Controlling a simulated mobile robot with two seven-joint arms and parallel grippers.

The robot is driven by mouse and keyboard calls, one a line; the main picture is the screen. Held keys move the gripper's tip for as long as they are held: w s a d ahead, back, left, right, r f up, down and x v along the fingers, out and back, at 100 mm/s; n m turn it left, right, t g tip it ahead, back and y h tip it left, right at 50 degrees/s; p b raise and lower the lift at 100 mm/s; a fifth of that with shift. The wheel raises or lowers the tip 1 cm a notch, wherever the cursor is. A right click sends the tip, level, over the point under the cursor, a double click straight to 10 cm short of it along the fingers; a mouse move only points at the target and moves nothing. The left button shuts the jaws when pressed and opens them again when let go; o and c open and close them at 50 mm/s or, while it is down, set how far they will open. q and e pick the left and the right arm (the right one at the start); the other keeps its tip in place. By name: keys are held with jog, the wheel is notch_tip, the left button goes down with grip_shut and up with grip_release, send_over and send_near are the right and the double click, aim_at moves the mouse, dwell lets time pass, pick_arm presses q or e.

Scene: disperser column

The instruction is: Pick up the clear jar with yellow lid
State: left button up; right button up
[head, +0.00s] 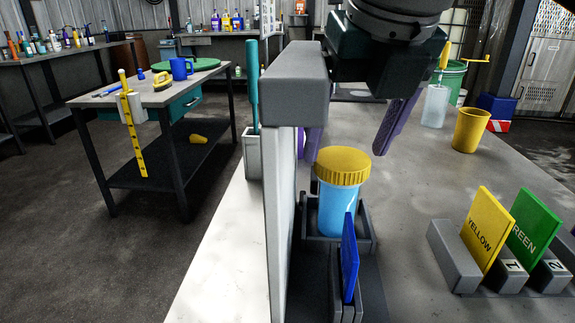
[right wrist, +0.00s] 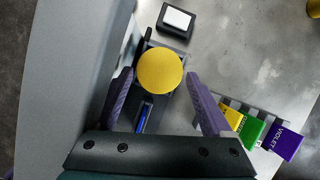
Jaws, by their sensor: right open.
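The clear jar (head: 338,207) with a ribbed yellow lid (head: 343,165) stands upright in a dark grey tray-like holder (head: 361,238). It looks light blue inside. In the right wrist view the round yellow lid (right wrist: 160,69) shows from above. My right gripper (head: 352,145) is open above and behind the jar, with purple fingers spread. In the right wrist view the right gripper (right wrist: 162,96) has a finger on either side, with the lid a little beyond the fingertips. The lid is apart from both fingers. My left gripper does not show.
A tall grey panel (head: 282,200) stands close left of the jar. A blue card (head: 349,258) stands in front of the jar. Yellow (head: 482,231) and green (head: 532,229) cards stand in a rack at right. A yellow cup (head: 470,130) is farther back. The table between is clear.

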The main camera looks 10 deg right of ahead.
aim_at(337, 184)
jog(key=shift+f, duration=0.95)
jog(key=x, duration=0.6)
jog(key=shift+b, duration=0.4)
jog(key=shift+w, duration=0.1)
jog(key=c, duration=1.2)
